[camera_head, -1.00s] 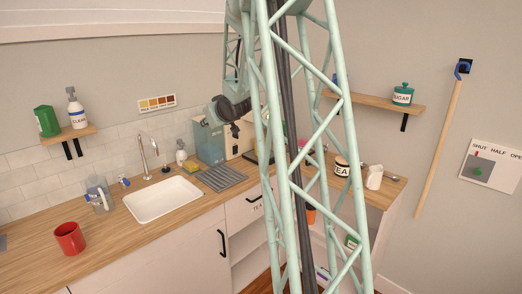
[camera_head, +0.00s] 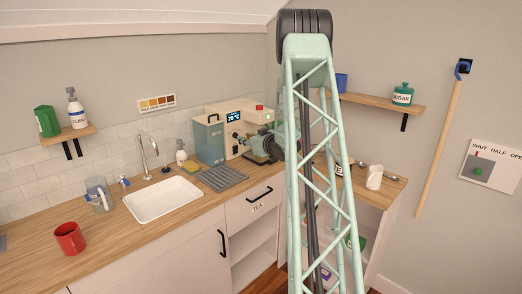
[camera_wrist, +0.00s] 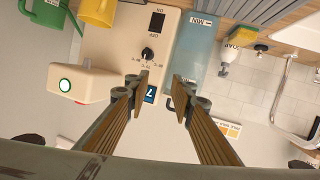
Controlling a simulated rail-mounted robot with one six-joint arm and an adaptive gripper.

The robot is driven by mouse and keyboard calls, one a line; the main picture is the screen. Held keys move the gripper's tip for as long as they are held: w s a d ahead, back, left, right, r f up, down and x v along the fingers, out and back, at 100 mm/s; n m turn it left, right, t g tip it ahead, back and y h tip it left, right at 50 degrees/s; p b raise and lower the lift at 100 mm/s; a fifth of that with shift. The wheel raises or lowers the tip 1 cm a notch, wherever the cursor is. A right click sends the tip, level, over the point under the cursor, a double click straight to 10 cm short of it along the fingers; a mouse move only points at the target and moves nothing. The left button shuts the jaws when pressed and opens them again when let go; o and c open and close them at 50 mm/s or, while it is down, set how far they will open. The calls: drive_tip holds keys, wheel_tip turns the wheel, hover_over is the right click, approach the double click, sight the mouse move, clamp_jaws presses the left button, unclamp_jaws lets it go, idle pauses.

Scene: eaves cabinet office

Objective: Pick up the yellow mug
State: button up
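The yellow mug (camera_wrist: 97,12) shows at the top left edge of the wrist view, cut off by the frame, beside the cream machine. I cannot make it out in the head view. My gripper (camera_wrist: 160,92) is open and empty, its two fingers apart with the cream and blue machine behind the gap. The mug lies outside the fingers, up and left of them in the wrist view. In the head view my wrist is by the machine, partly behind my arm, and the fingertips cannot be made out.
The machine (camera_head: 210,143) stands in the counter corner, near the drying mat (camera_head: 222,178) and sink (camera_head: 163,200). A green vessel (camera_wrist: 48,14) is beside the mug. A red mug (camera_head: 70,238) stands at left; a blue mug (camera_head: 341,82) is on the right shelf.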

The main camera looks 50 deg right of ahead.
drive_tip(key=s+d+f+t, duration=0.2)
drive_tip(key=s+d+f, duration=0.8)
drive_tip(key=s+f, duration=0.2)
drive_tip(key=shift+d+f+m+t, duration=0.35)
drive_tip(key=shift+f+m+t, duration=0.05)
drive_tip(key=shift+f, duration=0.75)
drive_tip(key=shift+x, duration=4.25)
drive_tip(key=shift+d, duration=0.1)
drive_tip(key=shift+b+x, duration=0.45)
drive_tip(key=shift+x, duration=2.15)
